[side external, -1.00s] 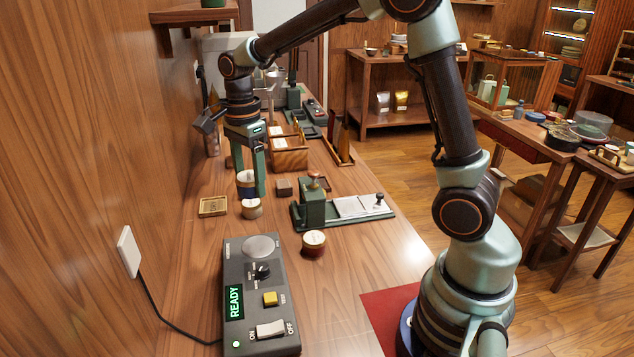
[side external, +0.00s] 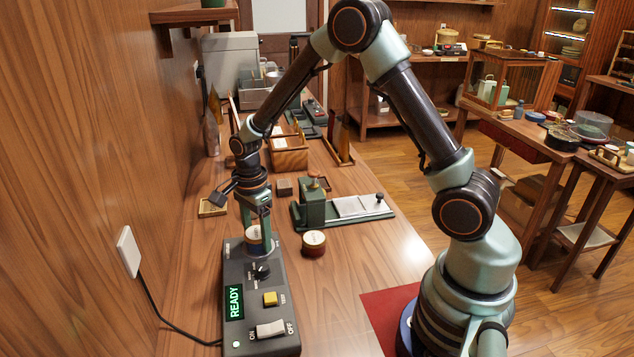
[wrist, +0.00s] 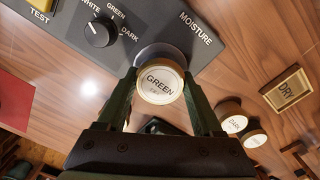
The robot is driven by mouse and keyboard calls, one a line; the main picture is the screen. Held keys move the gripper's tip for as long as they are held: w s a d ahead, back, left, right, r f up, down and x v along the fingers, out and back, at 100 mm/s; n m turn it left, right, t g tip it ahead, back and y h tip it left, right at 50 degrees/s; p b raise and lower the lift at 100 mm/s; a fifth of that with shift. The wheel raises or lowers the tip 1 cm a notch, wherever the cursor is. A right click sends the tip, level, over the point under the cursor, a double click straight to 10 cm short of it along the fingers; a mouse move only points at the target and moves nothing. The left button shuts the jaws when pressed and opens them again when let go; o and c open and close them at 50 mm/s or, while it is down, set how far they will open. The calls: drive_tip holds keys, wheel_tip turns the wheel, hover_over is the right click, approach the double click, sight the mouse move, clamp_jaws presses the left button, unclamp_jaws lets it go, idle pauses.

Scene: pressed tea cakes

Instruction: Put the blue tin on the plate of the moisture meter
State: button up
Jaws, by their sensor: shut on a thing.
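The blue tin (side external: 253,243) has a pale lid and a blue band, and it is upright between the fingers of my gripper (side external: 258,238). In the wrist view its lid (wrist: 160,86) reads GREEN, and my gripper (wrist: 161,92) is shut on its sides. The moisture meter (side external: 259,325) is a dark grey box with a green READY display. The tin is at the meter's round metal plate, whose rim (wrist: 151,50) shows behind it in the wrist view. The tin and fingers hide most of the plate. I cannot tell whether the tin touches it.
A red-banded tin (side external: 313,243) stands close to the right of the meter. A green press (side external: 345,208) stands behind it. Two lidded tins (wrist: 234,124) and a wooden DRY tray (wrist: 288,90) lie beyond the meter.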

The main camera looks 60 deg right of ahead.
sight(257, 232)
drive_tip(key=o, duration=1.4)
drive_tip(key=shift+f, duration=0.1)
wheel_tip(257, 232, up, 12)
drive_tip(key=shift+s+a+r+n+t, duration=0.15)
drive_tip(key=shift+s+r+n+t, duration=1.1)
drive_tip(key=shift+s+n, duration=1.6)
drive_tip(key=shift+s+a+r+n+t, duration=0.1)
drive_tip(key=shift+s+r+n+t, duration=0.5)
drive_tip(key=shift+s+r+n, duration=2.3)
drive_tip(key=shift+s+a+r+n+t, duration=0.15)
drive_tip(key=shift+s+r+n+t, duration=0.65)
drive_tip(key=shift+n, duration=3.55)
drive_tip(key=shift+s+f, duration=0.25)
drive_tip(key=shift+s, duration=0.15)
